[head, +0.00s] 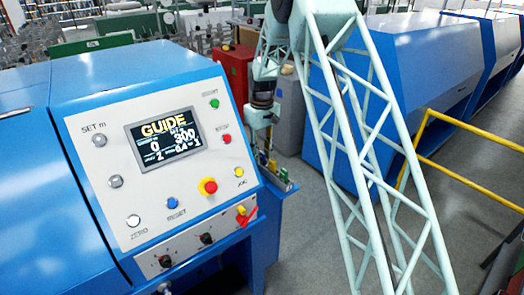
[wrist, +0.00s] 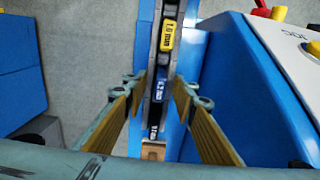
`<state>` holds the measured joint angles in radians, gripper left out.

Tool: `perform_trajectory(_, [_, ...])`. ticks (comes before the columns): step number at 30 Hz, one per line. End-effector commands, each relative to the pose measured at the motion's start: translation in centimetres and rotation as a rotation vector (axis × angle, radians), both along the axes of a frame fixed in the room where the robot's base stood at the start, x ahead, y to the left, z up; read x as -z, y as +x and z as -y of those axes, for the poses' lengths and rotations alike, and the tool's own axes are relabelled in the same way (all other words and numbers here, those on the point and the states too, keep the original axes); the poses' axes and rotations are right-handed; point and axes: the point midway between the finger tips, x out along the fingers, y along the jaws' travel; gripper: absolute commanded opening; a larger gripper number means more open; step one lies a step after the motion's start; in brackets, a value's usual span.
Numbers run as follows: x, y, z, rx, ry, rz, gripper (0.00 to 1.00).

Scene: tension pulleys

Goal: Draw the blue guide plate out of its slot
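The blue guide plate (wrist: 160,90) shows in the wrist view as a blue tag with white lettering, partly blurred. It sits in a narrow grey rack (wrist: 151,58), in line between a yellow plate marked 1.0 mm (wrist: 167,35) and a dark tag with white print (wrist: 154,130). My gripper (wrist: 159,88) is open, with one tan-padded finger on each side of the rack. Gaps show between the fingers and the blue plate. In the head view my gripper (head: 262,142) points down over the rack (head: 283,183) at the machine's right side. The blue plate is not clear there.
A blue machine with a sloping control panel (head: 120,100) stands at the left, close to my gripper. In the wrist view the panel housing (wrist: 262,85) is right of the fingers. Yellow railings (head: 468,183) and more blue machines (head: 425,70) stand to the right. Grey floor lies between.

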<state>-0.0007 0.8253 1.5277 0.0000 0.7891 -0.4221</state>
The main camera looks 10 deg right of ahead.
Motion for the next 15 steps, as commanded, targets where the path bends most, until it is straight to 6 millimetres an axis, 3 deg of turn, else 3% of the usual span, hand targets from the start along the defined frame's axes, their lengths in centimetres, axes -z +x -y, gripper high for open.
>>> perform_trajectory(12, [0.38,0.02,0.0,0.0,0.0,0.001,0.25])
perform_trajectory(15, [0.37,0.02,0.0,0.0,0.0,0.001,0.17])
